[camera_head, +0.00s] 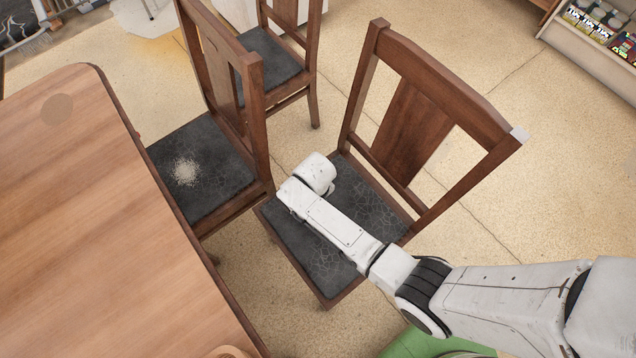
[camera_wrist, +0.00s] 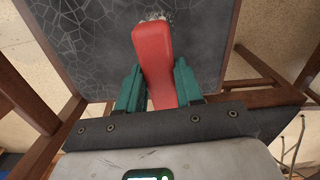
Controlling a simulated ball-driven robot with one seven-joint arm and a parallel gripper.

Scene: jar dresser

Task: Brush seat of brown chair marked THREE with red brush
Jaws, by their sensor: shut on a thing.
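My gripper (camera_wrist: 158,88) has green fingers shut on the red handle of the brush (camera_wrist: 154,48) in the wrist view. The brush's grey bristles are at the top, over a black crackled seat (camera_wrist: 85,45); I cannot tell whether they touch it. In the head view my arm reaches over the brown chair at right (camera_head: 440,75), whose black seat shows pale crackle lines. Its back has a small white tag at one corner. The gripper and brush are hidden there by my arm. No word THREE is readable on any chair.
Another brown chair (camera_head: 257,135) stands at left with a pale crumbly patch on its seat, close to a wooden table (camera_head: 60,200). A third brown chair (camera_head: 313,50) is behind. Shelves (camera_head: 600,45) stand at top right. Open floor (camera_head: 560,230) lies to the right.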

